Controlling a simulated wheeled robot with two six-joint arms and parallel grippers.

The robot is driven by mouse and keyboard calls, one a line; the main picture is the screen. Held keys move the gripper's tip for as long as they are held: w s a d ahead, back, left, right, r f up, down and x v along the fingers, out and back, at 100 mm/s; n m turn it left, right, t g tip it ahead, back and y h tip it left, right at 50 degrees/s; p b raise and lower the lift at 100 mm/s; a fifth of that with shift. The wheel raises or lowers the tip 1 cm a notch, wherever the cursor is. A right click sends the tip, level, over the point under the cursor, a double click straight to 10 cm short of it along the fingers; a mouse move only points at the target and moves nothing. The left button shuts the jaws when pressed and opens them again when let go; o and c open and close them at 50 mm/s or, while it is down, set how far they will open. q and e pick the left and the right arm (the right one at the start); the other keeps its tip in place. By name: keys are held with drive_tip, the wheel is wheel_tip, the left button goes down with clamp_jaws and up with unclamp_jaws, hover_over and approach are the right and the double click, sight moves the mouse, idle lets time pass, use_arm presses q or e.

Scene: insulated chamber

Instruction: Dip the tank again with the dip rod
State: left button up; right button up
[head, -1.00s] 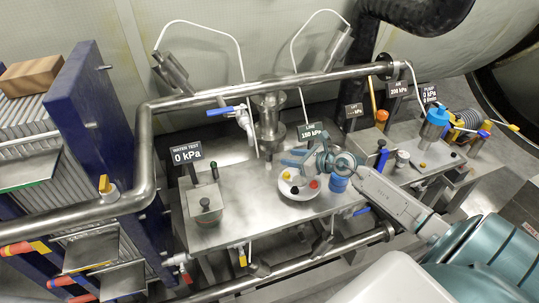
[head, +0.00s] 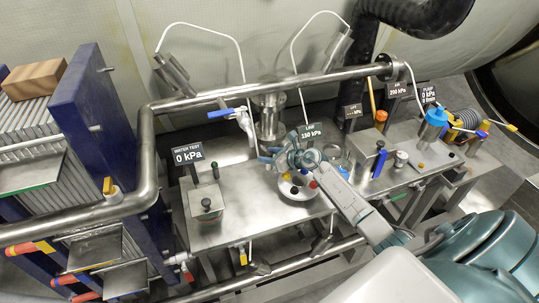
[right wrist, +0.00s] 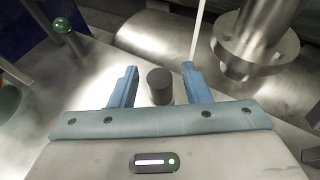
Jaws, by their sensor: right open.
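In the right wrist view a short dark cylinder (right wrist: 160,86) stands between the two blue fingers, with gaps at both sides. It may be the top of the dip rod or of a tank fitting; I cannot tell which. In the head view the gripper hides this spot. A grey box (head: 206,207) with a black knob and an upright rod (head: 215,173) stands to the left on the bench. My left gripper is not in view.
A steel flange (head: 269,118) and pipe rise behind my gripper; the flange shows close at right in the wrist view (right wrist: 255,45). A long steel rail (head: 250,92) crosses behind the bench. Blue-topped pump (head: 433,122) stands right.

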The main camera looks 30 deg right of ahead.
sight(270, 153)
clamp_jaws()
wheel_tip(270, 153, up, 10)
drive_tip(key=p, duration=0.7)
drive_tip(key=shift+f, duration=0.25)
unclamp_jaws()
drive_tip(key=shift+s+d, duration=0.1)
